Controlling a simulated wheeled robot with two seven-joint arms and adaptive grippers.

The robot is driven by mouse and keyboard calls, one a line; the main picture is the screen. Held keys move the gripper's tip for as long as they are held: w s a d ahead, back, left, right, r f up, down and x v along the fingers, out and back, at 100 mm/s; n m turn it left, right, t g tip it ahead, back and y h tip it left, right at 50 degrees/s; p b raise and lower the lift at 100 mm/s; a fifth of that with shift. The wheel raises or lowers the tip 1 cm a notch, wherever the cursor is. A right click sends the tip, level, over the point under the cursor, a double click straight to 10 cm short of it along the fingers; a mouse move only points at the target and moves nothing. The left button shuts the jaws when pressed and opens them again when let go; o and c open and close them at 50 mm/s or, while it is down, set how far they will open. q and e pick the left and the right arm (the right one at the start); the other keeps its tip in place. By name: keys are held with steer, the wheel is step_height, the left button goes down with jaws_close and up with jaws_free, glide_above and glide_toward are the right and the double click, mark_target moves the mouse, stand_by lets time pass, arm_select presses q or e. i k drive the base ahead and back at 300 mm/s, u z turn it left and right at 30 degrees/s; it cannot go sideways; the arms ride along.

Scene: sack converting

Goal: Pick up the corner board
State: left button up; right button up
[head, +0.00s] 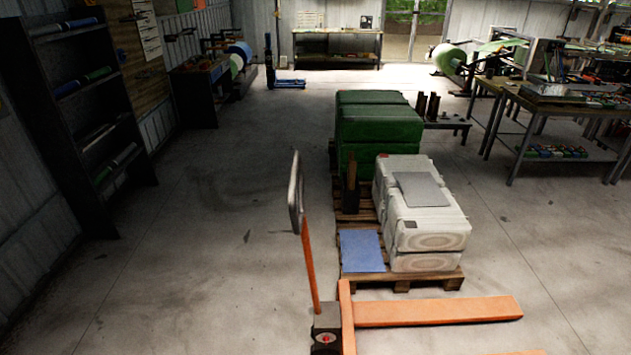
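I cannot single out the corner board with certainty. A narrow dark brown upright piece (351,184) stands on the wooden pallet (405,282), left of the white sacks and in front of the green bales; it may be a corner board. Several similar dark brown upright pieces (428,106) stand on a low dark bench (452,124) farther back. Their exact shape is too small to tell. Neither of my grippers shows in the head view.
White wrapped sacks (436,233) with a grey sheet (420,189) on top and a blue sheet (361,251) share the pallet. Green bales (378,128) stand behind. An orange pallet jack (430,311) is in front. Shelving (82,105) stands left; floor between is clear.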

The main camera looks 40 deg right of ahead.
mark_target(353, 164)
steer(key=i, duration=2.1)
steer(key=z, duration=1.35)
steer(key=i, duration=1.25)
steer(key=z, duration=1)
